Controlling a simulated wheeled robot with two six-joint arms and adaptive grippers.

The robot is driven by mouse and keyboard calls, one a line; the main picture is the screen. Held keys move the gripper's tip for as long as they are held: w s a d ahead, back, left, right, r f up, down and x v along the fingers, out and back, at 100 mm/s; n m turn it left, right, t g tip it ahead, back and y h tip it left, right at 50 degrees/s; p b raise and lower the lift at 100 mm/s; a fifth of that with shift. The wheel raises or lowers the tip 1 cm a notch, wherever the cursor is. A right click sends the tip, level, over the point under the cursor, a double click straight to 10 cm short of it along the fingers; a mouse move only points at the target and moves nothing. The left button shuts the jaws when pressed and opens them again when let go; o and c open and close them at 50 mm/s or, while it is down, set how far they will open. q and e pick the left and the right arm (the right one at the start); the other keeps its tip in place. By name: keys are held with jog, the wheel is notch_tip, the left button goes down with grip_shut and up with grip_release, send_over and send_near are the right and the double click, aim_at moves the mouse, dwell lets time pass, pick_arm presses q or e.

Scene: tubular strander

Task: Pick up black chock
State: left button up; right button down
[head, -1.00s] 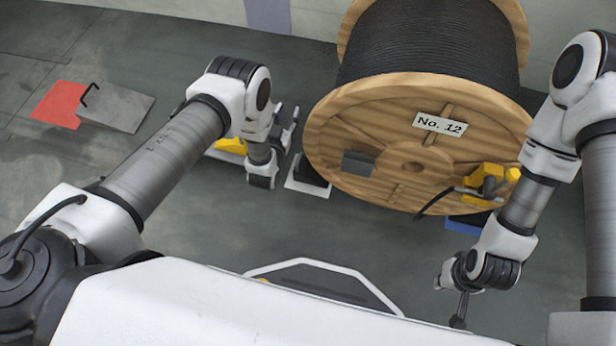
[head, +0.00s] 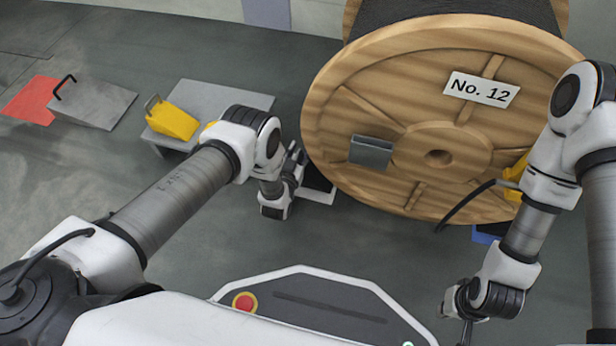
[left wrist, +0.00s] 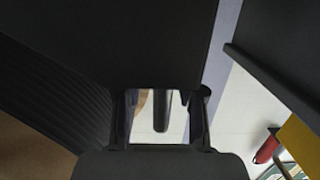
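The black chock (head: 318,179) appears as a small dark shape on a white plate at the foot of the big wooden reel, partly hidden by the reel's rim and my left gripper. My left gripper (head: 296,158) is low, just left of this dark shape; contact cannot be made out. In the left wrist view, large dark surfaces (left wrist: 150,40) fill the upper left, close to the lens; I cannot tell whether they are the chock. The finger state is unclear. My right gripper (head: 467,328) hangs low at the bottom right, partly cut off, apart from the reel.
The wooden reel (head: 345,95), labelled No. 12, stands ahead. At left are a yellow chock (head: 172,119) on a grey stand (head: 235,95), a grey wedge (head: 95,103) with a handle and a red floor patch (head: 30,102). Grey floor at lower left is clear.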

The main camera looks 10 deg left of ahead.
pick_arm(q)
jog(key=shift+r, duration=0.1)
grip_shut()
